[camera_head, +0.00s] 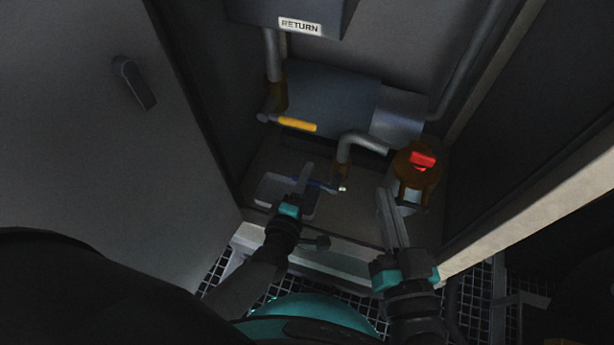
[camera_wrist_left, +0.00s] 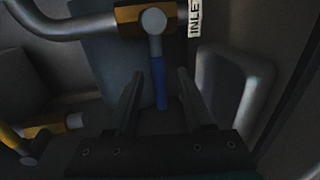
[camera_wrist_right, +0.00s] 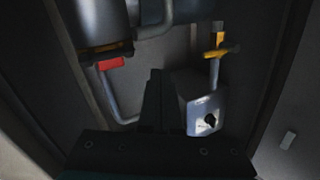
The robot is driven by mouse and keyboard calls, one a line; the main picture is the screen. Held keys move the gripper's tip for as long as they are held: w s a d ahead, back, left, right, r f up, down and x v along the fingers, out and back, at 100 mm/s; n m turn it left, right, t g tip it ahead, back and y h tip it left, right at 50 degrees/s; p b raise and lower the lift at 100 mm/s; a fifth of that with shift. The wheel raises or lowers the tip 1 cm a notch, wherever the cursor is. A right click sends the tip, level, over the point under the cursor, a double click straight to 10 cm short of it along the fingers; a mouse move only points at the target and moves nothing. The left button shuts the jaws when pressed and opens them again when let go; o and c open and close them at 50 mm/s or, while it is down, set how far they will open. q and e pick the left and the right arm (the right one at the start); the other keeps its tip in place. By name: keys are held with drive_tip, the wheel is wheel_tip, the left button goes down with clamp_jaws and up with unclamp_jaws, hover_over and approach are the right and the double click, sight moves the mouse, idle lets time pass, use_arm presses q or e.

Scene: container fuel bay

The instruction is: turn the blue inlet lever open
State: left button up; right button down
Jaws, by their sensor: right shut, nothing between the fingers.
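The blue inlet lever (camera_wrist_left: 161,88) hangs down from a round pivot on the brass valve (camera_wrist_left: 130,19) in the left wrist view, beside a partly cut-off INLET label (camera_wrist_left: 195,16). My left gripper (camera_wrist_left: 157,82) is open, with one finger on each side of the lever and gaps showing on both sides. In the head view the lever (camera_head: 322,185) is a thin blue bar, partly behind my left gripper (camera_head: 308,170). My right gripper (camera_head: 385,194) is shut and empty, to the right of the lever and below the red-handled part.
A yellow lever (camera_head: 297,124) sits on a pipe under the RETURN box (camera_head: 290,10). A red handle (camera_head: 422,159) tops a brown fitting at right. Cabinet walls and a door (camera_head: 115,150) close in both sides.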

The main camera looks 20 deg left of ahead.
use_arm(q)
clamp_jaws()
idle(1.3)
